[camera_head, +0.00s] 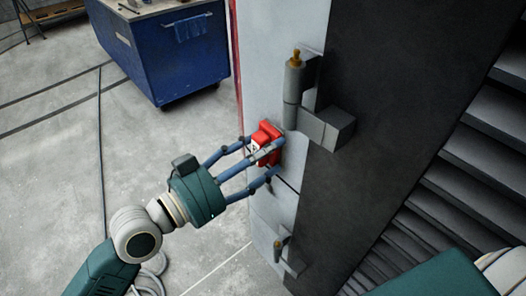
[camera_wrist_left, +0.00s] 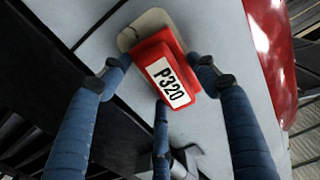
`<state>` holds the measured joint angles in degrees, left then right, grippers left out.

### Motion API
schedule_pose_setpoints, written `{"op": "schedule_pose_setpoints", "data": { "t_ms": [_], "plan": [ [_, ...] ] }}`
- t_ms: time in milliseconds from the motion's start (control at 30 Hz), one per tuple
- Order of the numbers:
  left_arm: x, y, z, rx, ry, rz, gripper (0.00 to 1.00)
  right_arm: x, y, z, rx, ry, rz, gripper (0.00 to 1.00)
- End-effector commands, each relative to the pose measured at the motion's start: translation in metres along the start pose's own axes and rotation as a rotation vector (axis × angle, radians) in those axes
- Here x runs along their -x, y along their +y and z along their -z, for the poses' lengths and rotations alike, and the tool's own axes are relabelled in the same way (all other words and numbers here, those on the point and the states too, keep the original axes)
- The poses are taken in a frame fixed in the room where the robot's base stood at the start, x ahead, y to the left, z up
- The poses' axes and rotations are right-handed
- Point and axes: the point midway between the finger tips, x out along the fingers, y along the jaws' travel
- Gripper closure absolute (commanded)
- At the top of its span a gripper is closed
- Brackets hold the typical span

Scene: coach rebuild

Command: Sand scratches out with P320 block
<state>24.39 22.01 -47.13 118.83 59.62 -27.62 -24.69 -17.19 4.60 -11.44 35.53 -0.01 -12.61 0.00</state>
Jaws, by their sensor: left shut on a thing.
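The red sanding block (camera_head: 267,140) is against the pale grey panel (camera_head: 264,93) in the head view. The block appears to touch the panel, but the contact itself is hidden. My right gripper is not in view.
A grey hinge with a brass tip (camera_head: 294,85) juts from the panel's edge right of the block. A lower hinge (camera_head: 284,255) sits below. Dark steps (camera_head: 470,150) lie to the right. A blue workbench (camera_head: 176,52) stands behind on open concrete floor.

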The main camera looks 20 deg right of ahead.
Motion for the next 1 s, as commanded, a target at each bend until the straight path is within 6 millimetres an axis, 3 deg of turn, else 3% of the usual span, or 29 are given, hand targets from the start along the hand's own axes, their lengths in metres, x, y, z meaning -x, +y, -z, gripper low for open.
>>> {"op": "schedule_pose_setpoints", "data": {
  "t_ms": [400, 667, 1000],
  "plan": [
    [0.0, 0.003, -0.035, -0.001, -0.001, -0.001, 0.6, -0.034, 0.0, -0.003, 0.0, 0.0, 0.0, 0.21],
    [0.0, 0.003, -0.041, 0.0, -0.001, -0.001, 0.6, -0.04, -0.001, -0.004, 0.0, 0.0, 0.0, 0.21],
    [-0.001, 0.005, -0.072, -0.001, -0.003, -0.001, 0.6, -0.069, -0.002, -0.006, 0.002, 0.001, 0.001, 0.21]
  ]
}}
